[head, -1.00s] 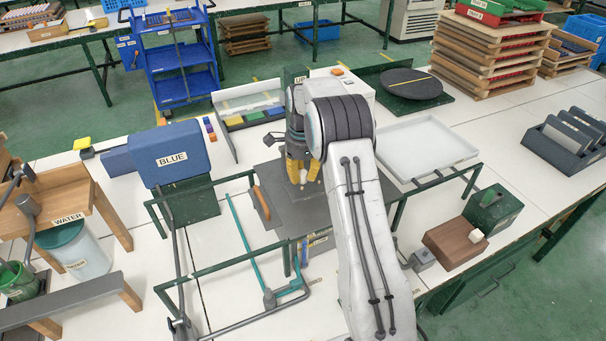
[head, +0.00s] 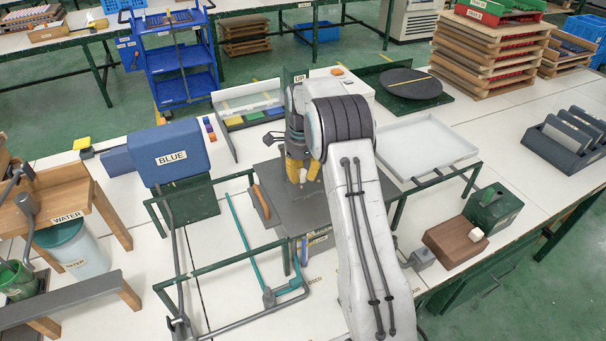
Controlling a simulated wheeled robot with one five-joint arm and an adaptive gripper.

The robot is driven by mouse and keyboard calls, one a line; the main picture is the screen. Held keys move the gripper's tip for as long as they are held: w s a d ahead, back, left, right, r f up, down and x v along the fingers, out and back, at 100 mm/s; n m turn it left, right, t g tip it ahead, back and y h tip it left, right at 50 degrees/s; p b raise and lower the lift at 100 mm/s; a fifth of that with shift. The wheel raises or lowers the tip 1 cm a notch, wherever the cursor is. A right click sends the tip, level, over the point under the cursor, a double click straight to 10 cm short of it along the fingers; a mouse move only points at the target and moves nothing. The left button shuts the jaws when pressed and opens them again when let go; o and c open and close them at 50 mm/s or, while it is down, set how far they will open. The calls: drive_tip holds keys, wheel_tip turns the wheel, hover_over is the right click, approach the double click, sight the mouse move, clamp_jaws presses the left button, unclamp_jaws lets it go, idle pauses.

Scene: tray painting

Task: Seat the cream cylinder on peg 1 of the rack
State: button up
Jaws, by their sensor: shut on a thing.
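My gripper (head: 302,170) points down with its yellow fingers over the dark grey plate (head: 318,207) in the middle of the table. It is shut on a small cream piece (head: 303,179), which shows between the fingertips. The fingers hide most of this piece, so its full shape is not clear. I cannot tell whether its underside touches anything. I cannot make out the rack or peg 1 for certain; my arm covers part of the middle of the table.
An orange-handled tool (head: 262,203) lies left of the gripper. A green frame (head: 220,262) stands in front. A blue box marked BLUE (head: 170,155) stands left, and a white tray (head: 430,130) right.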

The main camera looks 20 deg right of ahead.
sight(301, 185)
drive_tip(key=shift+s+a+f, duration=0.1)
drive_tip(key=shift+s+f, duration=0.05)
drive_tip(key=shift+f, duration=0.35)
drive_tip(key=shift+s+a+f, duration=0.1)
drive_tip(key=shift+f, duration=0.4)
drive_tip(key=shift+w+d+f+b, duration=0.1)
drive_tip(key=shift+w+f+b, duration=0.1)
drive_tip(key=shift+w+b, duration=0.1)
drive_tip(key=shift+f, duration=0.45)
drive_tip(key=shift+f, duration=0.1)
drive_tip(key=shift+w, duration=0.15)
drive_tip(key=shift+c, duration=0.3)
drive_tip(key=o, duration=1.5)
drive_tip(key=shift+o, duration=0.2)
drive_tip(key=shift+r, duration=0.2)
